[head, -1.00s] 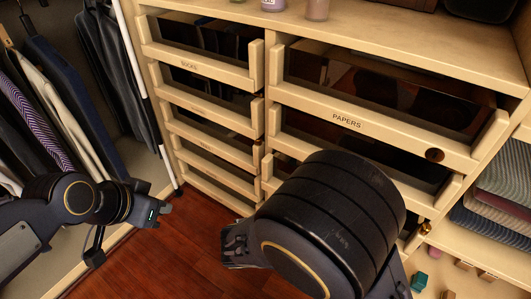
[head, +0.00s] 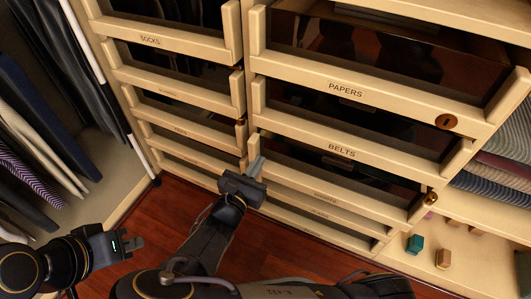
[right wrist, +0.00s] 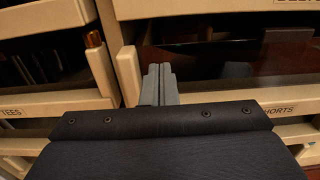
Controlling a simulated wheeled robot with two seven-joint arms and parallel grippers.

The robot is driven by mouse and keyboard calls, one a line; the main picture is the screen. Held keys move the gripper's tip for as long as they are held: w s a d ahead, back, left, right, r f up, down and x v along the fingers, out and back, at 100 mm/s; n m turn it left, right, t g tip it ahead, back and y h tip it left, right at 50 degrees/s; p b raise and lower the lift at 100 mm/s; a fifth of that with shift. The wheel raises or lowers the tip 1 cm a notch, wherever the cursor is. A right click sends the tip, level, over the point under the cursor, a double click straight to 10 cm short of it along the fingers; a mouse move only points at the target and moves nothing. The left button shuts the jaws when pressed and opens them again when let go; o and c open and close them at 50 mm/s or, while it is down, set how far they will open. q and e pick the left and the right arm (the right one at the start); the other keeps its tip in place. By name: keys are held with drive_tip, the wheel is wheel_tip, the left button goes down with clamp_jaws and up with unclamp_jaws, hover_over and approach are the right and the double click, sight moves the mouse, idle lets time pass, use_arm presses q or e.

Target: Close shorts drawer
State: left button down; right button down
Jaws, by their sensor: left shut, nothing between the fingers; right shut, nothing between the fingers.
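The shorts drawer (head: 345,203) is a pale wooden drawer below the belts drawer (head: 400,165) in the right column, with a dark interior behind its low front. I cannot tell exactly how far it stands out. Its label is partly hidden in the right wrist view, where its front (right wrist: 235,104) runs right from my fingers. My right gripper (head: 256,167) is shut and empty, with its fingertips at the drawer's left end; contact is unclear. The closed fingers also show in the right wrist view (right wrist: 160,80), beside the left end post (right wrist: 129,76). My left gripper (head: 132,243) is shut and empty, away from the drawers.
The papers drawer (head: 380,98) is above, and the socks drawer (head: 170,44) tops the left column. Hanging clothes (head: 35,130) are at the left. Folded clothes (head: 490,180) and a teal block (head: 415,243) are at the right. Red wooden floor (head: 175,205) is clear in front.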

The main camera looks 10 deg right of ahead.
sight(271, 141)
drive_tip(key=b+x, duration=0.1)
drive_tip(key=x, duration=0.4)
drive_tip(key=shift+w+b, duration=0.1)
drive_tip(key=shift+b, duration=0.3)
drive_tip(key=shift+w+d, duration=0.1)
drive_tip(key=x, duration=0.4)
drive_tip(key=shift+w+d+p, duration=0.1)
drive_tip(key=shift+d+p, duration=0.05)
drive_tip(key=shift+p, duration=0.2)
drive_tip(key=shift+r, duration=0.15)
